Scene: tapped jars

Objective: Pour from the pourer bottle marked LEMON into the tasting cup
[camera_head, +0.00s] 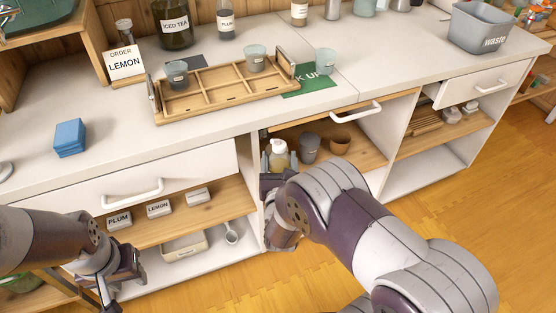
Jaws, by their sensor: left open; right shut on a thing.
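A LEMON tag (158,209) lies on the lower left shelf beside a PLUM tag. I cannot tell which is the tasting cup. My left gripper (118,290) is open and empty, low at the left.
An order sign reading LEMON (124,64) stands left of the divided wooden tray (160,117). Bottles marked ICED TEA (175,25) and PLUM (226,22) stand behind. A blue block (70,138) and a waste bin (482,28) are on the counter. The front left counter is mostly clear.

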